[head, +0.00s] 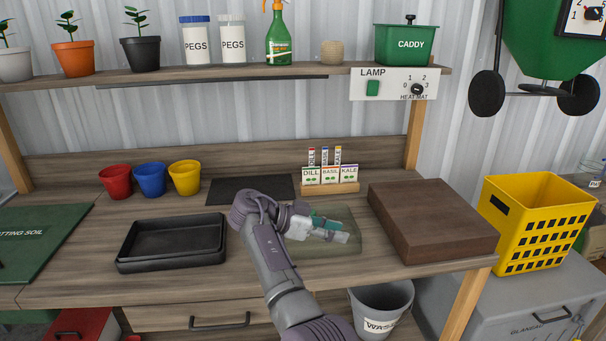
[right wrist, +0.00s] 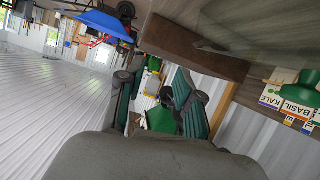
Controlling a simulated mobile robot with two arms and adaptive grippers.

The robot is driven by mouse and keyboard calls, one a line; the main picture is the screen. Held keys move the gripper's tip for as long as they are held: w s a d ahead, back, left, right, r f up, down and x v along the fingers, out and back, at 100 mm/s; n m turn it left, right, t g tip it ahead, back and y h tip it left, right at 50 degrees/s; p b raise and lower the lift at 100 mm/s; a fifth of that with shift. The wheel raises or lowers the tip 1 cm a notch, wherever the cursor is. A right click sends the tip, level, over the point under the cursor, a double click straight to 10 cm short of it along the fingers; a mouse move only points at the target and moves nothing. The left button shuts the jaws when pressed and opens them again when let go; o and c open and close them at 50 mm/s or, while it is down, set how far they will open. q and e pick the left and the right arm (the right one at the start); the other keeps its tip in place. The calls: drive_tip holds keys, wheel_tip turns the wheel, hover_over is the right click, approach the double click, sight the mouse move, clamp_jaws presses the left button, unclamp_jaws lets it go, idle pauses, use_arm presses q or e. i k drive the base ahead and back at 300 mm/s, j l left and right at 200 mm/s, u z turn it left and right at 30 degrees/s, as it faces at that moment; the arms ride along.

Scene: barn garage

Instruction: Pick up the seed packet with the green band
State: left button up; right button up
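Three small seed packets labelled DILL (head: 311,176), BASIL (head: 330,175) and KALE (head: 349,173) stand upright in a wooden holder (head: 330,189) at the back of the bench. Their band colours are too small to tell surely in the head view. In the right wrist view, the KALE packet (right wrist: 270,98) shows purple and the BASIL packet (right wrist: 298,97) has green near it, at the right edge. My right gripper (head: 340,231) is in front of the holder, apart from the packets. Its fingers (right wrist: 158,102) are spread and empty. My left gripper is out of view.
A brown block (head: 432,220) stands right of the holder, with a yellow crate (head: 530,220) beyond. A greenish translucent mat (head: 345,243) lies under my gripper. A black tray (head: 172,242), a dark mat (head: 250,189) and coloured pots (head: 150,179) lie left. A shelf (head: 200,76) hangs above.

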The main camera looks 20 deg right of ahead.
sight(311, 175)
drive_tip(key=i, duration=1.35)
